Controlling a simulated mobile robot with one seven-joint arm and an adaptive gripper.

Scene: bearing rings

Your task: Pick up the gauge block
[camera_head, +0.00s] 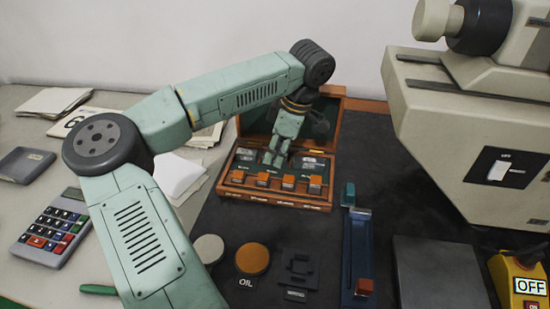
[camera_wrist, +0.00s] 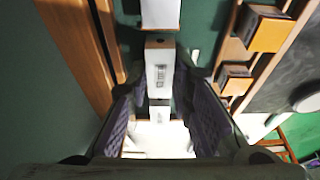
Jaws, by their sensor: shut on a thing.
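My gripper (camera_head: 276,157) reaches down into an open wooden case (camera_head: 274,200) in the head view. In the wrist view its purple-padded fingers (camera_wrist: 160,92) stand either side of a pale gauge block (camera_wrist: 159,66) with dark markings, and they are shut on it. The block's lower part merges with a bright, glary patch between the fingers. In the head view the gripper hides most of this block. I cannot tell whether it is clear of its slot.
Other blocks sit in the case, including a silver one (camera_head: 311,164) and a front row with orange faces (camera_head: 289,182). The raised lid stands behind. A blue tool (camera_head: 357,250) and a dark fixture (camera_head: 299,265) lie in front. A large grey machine (camera_head: 465,130) stands right.

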